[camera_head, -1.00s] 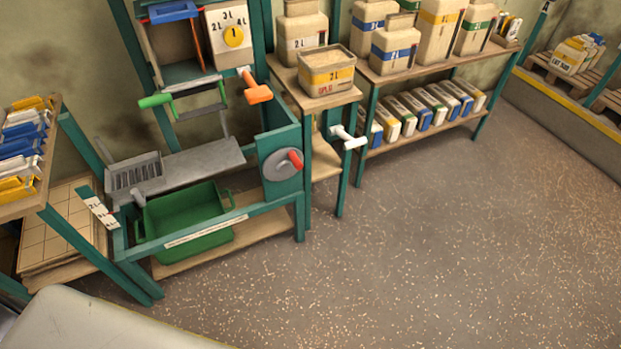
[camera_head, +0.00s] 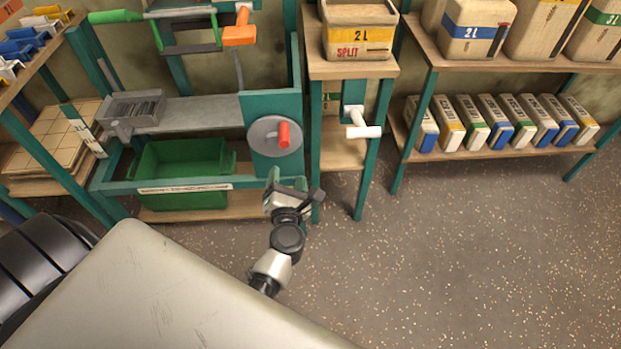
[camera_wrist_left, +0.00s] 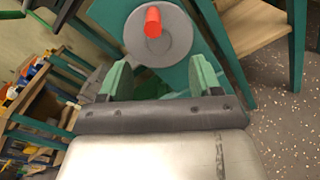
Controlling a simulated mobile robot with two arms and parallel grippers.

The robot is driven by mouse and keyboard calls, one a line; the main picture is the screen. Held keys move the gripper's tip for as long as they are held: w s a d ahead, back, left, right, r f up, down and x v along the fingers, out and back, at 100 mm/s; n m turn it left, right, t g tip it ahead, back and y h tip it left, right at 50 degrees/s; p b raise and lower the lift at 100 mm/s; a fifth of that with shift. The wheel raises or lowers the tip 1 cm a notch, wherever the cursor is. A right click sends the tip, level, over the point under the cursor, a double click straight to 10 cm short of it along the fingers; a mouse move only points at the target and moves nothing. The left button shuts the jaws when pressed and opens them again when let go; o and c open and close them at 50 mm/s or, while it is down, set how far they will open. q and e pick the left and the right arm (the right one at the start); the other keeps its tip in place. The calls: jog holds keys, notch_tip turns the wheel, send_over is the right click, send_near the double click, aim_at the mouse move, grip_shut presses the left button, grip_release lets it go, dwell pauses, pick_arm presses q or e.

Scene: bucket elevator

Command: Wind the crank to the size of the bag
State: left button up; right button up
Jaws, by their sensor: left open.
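A grey disc (camera_head: 275,136) with a red crank handle (camera_head: 284,134) sits on the green frame's right panel. It also shows in the left wrist view, grey disc (camera_wrist_left: 160,50) with red handle (camera_wrist_left: 153,21). My left gripper (camera_head: 288,181) is below the disc, open and empty; its green fingers (camera_wrist_left: 160,78) point toward the disc, apart from the handle. A bag-like container (camera_head: 359,30) marked "2L" and "SPLIT" stands on the stand to the right. A white crank handle (camera_head: 363,131) is below it. An orange handle (camera_head: 239,29) is above the disc. My right gripper is not seen.
Shelves of bags (camera_head: 475,30) and a row of packets (camera_head: 500,122) stand at the right. Speckled floor (camera_head: 470,260) is clear at lower right.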

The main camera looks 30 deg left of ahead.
aim_at(284, 139)
pick_arm(q)
jog(key=shift+n+y, duration=0.4)
jog(key=shift+n, duration=0.2)
jog(key=x, duration=0.6)
jog(key=shift+s+a+r, duration=0.1)
jog(key=shift+a+r, duration=0.15)
jog(key=shift+r, duration=0.1)
jog(key=x, duration=0.6)
jog(key=shift+f+b, duration=0.1)
jog(key=shift+b, duration=0.2)
jog(key=shift+w+a, duration=0.25)
jog(key=shift+w, duration=0.3)
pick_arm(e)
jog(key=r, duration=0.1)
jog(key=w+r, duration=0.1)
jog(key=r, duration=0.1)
pick_arm(q)
grip_shut()
